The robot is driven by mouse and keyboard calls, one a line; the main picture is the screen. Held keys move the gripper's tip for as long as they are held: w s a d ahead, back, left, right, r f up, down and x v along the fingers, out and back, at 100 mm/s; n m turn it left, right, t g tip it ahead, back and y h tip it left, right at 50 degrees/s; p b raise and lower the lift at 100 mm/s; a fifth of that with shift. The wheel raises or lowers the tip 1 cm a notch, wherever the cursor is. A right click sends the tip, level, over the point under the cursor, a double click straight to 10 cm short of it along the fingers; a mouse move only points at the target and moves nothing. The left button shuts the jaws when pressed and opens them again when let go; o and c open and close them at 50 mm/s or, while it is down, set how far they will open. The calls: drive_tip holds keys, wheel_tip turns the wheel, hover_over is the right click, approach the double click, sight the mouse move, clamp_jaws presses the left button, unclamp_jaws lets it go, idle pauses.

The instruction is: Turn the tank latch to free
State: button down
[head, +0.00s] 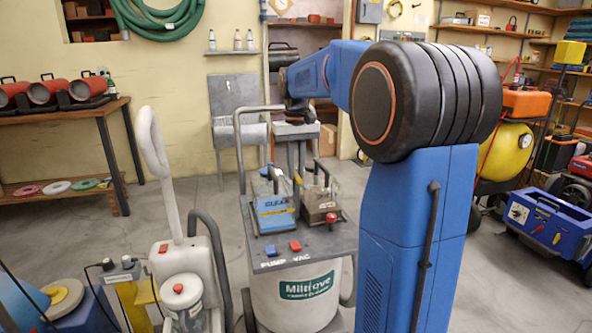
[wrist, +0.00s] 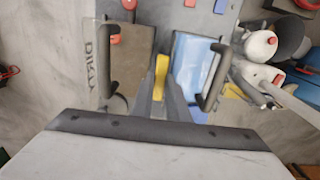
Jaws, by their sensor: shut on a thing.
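The yellow tank latch (wrist: 161,72) stands in the gap between two tanks in the wrist view. Its visible part runs up and down the picture. My gripper (wrist: 161,84) is shut on it, with a grey finger on each side; the fingers hide part of the latch. The blue clean tank (wrist: 190,62) is right of the latch, and the brown tank marked DIRTY (wrist: 126,75) is left. Each has a dark handle. In the head view both tanks, blue (head: 273,214) and brown (head: 322,208), sit on the grey machine deck (head: 305,250); I cannot make out the latch there.
The white machine body (head: 305,297) is below the deck, with a grey push handle (head: 238,150) rising behind. A white upright machine (head: 180,265) stands close on the left. A blue case (head: 548,228) is on the floor at right. Open floor lies behind.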

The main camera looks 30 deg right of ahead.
sight(296, 175)
drive_tip(key=c, duration=1.7)
unclamp_jaws()
wheel_tip(296, 175, up, 17)
drive_tip(key=shift+r, duration=0.2)
